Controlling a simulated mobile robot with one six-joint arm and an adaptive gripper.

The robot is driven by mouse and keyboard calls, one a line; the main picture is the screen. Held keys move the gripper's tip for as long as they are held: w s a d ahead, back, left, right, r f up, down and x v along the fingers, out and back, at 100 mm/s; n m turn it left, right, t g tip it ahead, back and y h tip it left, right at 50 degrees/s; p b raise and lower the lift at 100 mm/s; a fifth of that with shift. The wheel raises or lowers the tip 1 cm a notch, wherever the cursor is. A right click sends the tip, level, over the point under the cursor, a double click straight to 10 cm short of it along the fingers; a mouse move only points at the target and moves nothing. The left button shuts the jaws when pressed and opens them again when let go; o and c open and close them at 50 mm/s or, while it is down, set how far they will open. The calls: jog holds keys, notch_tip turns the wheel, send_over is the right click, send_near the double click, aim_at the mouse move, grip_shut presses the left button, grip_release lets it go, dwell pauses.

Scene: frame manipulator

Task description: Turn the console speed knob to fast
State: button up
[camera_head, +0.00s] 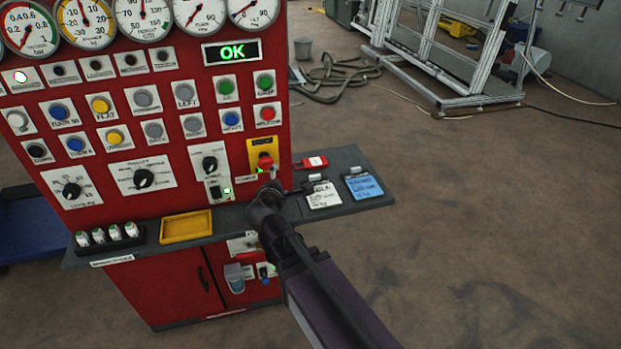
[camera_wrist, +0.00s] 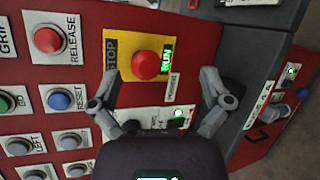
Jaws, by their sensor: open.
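The red console (camera_head: 180,80) carries several black rotary knobs on white plates. One knob (camera_head: 210,163) is beside the yellow stop plate, one (camera_head: 144,178) is left of it, and another (camera_head: 72,190) is at far left. Their labels are too small to read, so I cannot tell which is the speed knob. My gripper (camera_head: 268,180) is open and empty in front of the console's right side. In the wrist view its fingers (camera_wrist: 162,80) spread either side of the red stop button (camera_wrist: 146,65). A white plate with a dark knob (camera_wrist: 132,127) is partly hidden by the gripper body.
A lit green rocker switch (camera_wrist: 178,115) is close to the fingers. Open floor lies to the right.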

jog(key=d+m+g+h+p, duration=0.2)
jog(key=d+m, duration=0.3)
jog(key=d, duration=0.3)
jog(key=shift+s+f+g+p, duration=0.3)
jog(key=shift+g+p, duration=0.2)
jog(key=shift+g, duration=0.1)
jog(key=shift+d, duration=0.1)
jog(key=s+d+f+m+g+y, duration=0.2)
jog(key=s+d+f+m+g, duration=0.2)
jog(key=s+d+m+g, duration=0.1)
jog(key=s+d+f+m+g+y, duration=0.2)
jog(key=s+d+f+m+g, duration=0.2)
jog(key=s+d+m+g, duration=0.2)
jog(key=s+d+m, duration=0.2)
jog(key=m, duration=0.1)
jog(key=shift+s+d+f+m+y+p, duration=0.2)
jog(key=shift+d+f+m+y+p, duration=0.1)
jog(key=shift+d+f+m+p, duration=0.1)
